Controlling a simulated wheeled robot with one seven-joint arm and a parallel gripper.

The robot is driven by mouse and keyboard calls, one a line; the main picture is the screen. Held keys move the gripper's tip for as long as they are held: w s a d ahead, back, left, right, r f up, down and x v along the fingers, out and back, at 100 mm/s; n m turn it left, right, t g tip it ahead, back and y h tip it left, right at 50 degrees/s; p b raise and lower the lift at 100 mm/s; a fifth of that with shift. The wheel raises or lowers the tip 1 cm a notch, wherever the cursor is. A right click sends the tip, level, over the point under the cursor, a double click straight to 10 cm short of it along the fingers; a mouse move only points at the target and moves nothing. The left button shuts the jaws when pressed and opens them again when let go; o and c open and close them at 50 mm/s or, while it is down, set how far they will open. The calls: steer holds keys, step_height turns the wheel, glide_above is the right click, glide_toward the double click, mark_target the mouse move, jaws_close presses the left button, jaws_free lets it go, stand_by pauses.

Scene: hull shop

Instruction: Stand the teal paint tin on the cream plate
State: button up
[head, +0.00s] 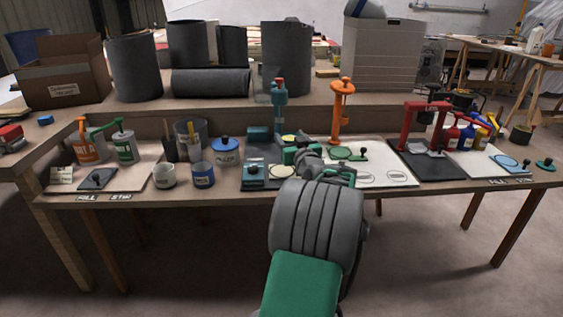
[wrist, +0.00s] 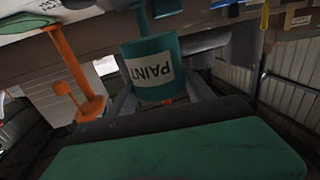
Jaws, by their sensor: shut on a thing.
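The teal paint tin (wrist: 150,75), with a white PAINT label, is between the fingers of my gripper (wrist: 162,95) in the wrist view. My gripper is shut on it. In the head view my gripper (head: 305,157) is above the middle of the bench and hides most or all of the tin. A cream plate (head: 282,171) lies just in front and left of my gripper, beside a small teal box (head: 254,174). A second pale disc (head: 288,139) shows behind my gripper. I cannot tell the tin's height above the bench.
A teal stand (head: 279,102) rises behind my gripper and an orange stand (head: 339,120) to its right. A white board (head: 395,174) and red press (head: 427,118) are farther right. A blue-lidded pot (head: 227,152) and cups (head: 203,175) stand left. Dark rolls line the raised shelf.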

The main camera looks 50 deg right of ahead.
steer(key=w+f, duration=0.1)
steer(key=f, duration=0.1)
steer(key=w+f+b, duration=0.1)
steer(key=f, duration=0.1)
steer(key=w+f+b, duration=0.1)
steer(key=f, duration=0.1)
steer(key=shift+w+f, duration=0.15)
steer(key=shift+f, duration=0.2)
steer(key=shift+f+b, duration=0.3)
steer(key=shift+f, duration=0.15)
steer(key=o, duration=1.6)
steer(key=shift+o, duration=0.2)
steer(key=shift+r, duration=0.1)
